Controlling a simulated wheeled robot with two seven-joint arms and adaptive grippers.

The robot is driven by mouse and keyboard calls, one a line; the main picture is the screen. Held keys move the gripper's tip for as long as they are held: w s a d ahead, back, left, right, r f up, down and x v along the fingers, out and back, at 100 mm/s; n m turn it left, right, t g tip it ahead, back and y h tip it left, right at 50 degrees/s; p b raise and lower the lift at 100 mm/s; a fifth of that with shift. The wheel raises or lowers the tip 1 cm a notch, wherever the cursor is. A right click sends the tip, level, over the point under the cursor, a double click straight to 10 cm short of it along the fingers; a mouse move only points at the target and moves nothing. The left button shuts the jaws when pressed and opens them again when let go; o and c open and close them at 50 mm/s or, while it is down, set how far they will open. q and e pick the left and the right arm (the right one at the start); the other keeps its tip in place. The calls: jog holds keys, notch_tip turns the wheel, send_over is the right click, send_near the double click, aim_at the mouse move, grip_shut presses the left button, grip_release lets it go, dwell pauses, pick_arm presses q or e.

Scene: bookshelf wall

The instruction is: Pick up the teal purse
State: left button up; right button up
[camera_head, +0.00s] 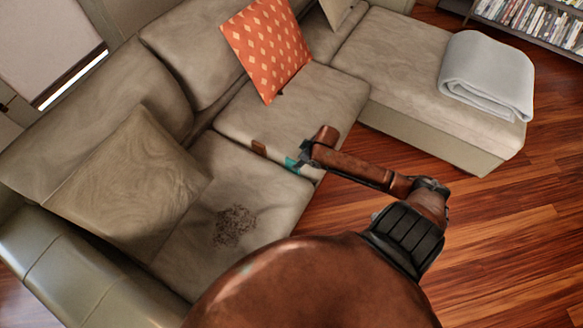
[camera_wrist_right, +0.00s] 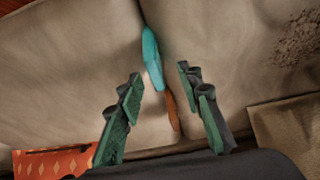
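The teal purse (camera_head: 292,163) is small in the head view, at the front of the seam between two sofa seat cushions, partly hidden by my right gripper (camera_head: 306,153). In the right wrist view the teal purse (camera_wrist_right: 152,58) is narrow and stands in the gap between the cushions. My right gripper (camera_wrist_right: 159,73) is open, with one green-padded finger on each side of the line to the purse. The purse shows between and just beyond the fingertips. I see no contact. My left gripper is not in view.
A small brown item (camera_head: 258,147) lies in the same seam, close to the purse; it also shows in the right wrist view (camera_wrist_right: 171,110). The sofa holds an orange patterned pillow (camera_head: 266,47), a beige pillow (camera_head: 127,185) and a folded grey blanket (camera_head: 487,75). Wood floor (camera_head: 500,215) lies open at right.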

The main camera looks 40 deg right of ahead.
aim_at(293, 161)
jog(key=shift+w+d+r, duration=0.25)
jog(key=shift+w, duration=0.25)
jog(key=shift+w+f, duration=0.2)
jog(key=shift+f, duration=0.1)
jog(key=b+x, duration=0.2)
jog(key=x, duration=0.2)
jog(key=shift+w+b, duration=0.15)
jog(key=shift+b, duration=0.2)
jog(key=shift+b+x, duration=0.45)
jog(key=shift+x, duration=0.55)
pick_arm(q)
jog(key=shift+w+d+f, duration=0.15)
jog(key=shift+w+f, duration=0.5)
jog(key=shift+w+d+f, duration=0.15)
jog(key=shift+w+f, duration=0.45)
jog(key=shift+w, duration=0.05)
pick_arm(e)
jog(key=shift+w+f, duration=0.25)
jog(key=shift+c, duration=0.6)
grip_shut()
